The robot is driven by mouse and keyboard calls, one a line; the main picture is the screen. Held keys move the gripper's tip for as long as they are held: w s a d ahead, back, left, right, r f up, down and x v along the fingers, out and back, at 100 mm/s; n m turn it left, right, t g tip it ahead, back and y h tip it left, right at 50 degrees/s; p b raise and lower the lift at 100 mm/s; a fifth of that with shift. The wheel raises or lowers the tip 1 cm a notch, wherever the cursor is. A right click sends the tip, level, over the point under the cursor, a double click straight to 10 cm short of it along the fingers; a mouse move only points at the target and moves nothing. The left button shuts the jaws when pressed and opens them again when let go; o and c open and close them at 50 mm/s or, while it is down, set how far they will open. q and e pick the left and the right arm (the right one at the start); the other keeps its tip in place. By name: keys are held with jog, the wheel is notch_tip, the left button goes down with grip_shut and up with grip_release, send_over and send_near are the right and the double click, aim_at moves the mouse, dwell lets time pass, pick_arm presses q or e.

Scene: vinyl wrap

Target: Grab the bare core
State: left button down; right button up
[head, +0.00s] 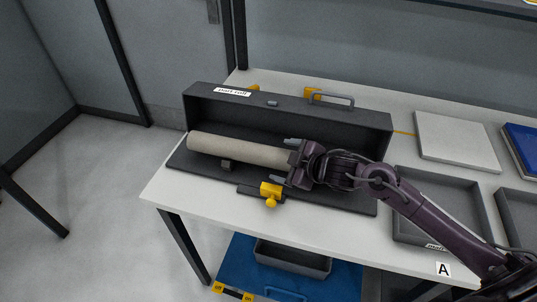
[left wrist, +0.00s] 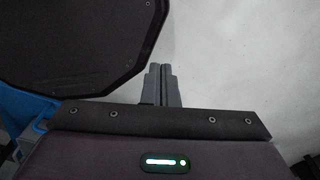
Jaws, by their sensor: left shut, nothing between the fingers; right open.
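The bare core (head: 235,150) is a beige tube lying lengthwise in a long dark open case (head: 290,113) on the white table. My right gripper (head: 291,160) is at the right part of the core, with its fingers open and pointing left, one on the far side and one on the near side. The gripper hides the core's right end, and I cannot tell whether the fingers touch it. My left gripper (left wrist: 164,84) shows only in the left wrist view, shut and empty above a pale floor.
A yellow clamp knob (head: 270,192) stands at the case's front edge. Grey trays (head: 408,238) and a white panel (head: 455,140) lie to the right. A blue shelf with a dark bin (head: 292,262) is below the table. Floor at left is clear.

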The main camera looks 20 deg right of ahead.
aim_at(277, 158)
jog(key=x, duration=0.2)
jog(key=shift+w+a+p, duration=0.2)
jog(key=shift+w+p, duration=0.15)
jog(key=shift+w, duration=0.05)
jog(key=shift+x, duration=1.05)
jog(key=shift+d, duration=0.1)
pick_arm(q)
jog(key=shift+w+r, duration=0.5)
pick_arm(e)
jog(key=c, duration=1.2)
